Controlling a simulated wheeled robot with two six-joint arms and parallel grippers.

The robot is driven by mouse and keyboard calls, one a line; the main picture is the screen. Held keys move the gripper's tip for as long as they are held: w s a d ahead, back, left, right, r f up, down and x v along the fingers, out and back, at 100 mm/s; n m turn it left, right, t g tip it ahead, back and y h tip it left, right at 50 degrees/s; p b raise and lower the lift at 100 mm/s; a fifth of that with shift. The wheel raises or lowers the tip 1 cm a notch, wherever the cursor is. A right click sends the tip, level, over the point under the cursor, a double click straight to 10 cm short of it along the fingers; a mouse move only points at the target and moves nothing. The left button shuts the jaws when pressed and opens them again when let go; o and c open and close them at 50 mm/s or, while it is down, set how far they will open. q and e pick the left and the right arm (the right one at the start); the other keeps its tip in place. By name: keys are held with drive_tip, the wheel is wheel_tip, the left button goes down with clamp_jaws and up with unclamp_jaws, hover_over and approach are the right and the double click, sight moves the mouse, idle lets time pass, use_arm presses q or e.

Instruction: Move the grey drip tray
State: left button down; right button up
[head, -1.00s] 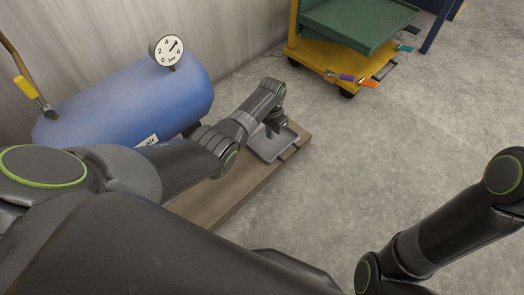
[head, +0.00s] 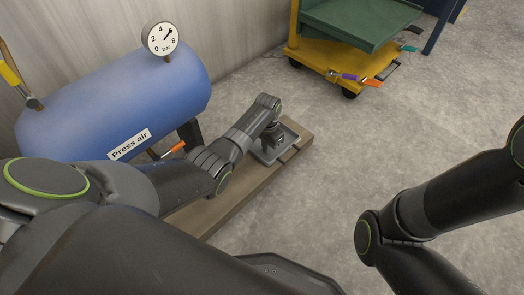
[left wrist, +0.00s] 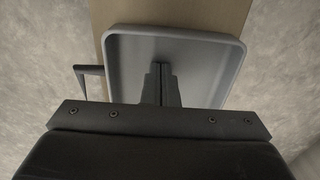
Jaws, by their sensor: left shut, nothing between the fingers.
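The grey drip tray (head: 264,156) lies on the end of a wooden board in the head view, shallow with a raised rim. In the left wrist view the tray (left wrist: 205,50) fills the top middle, its near part hidden by my gripper. My left gripper (head: 279,140) is over the tray's inside. Its fingers are shut together with nothing between them, and they also show in the left wrist view (left wrist: 161,70). I cannot tell whether the fingertips touch the tray floor. My right arm shows at the right, but its gripper is out of view.
A blue air tank (head: 110,100) with a gauge (head: 160,38) stands left of the board (head: 222,205). An orange-handled tool (head: 174,148) is near the tank. A yellow cart (head: 330,68) with a green tray stands at the back. The floor to the right is open.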

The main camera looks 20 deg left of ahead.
use_arm(q)
drive_tip(key=shift+s+a, duration=0.2)
drive_tip(key=shift+s, duration=0.3)
drive_tip(key=shift+s+a, duration=0.2)
drive_tip(key=shift+s, duration=0.3)
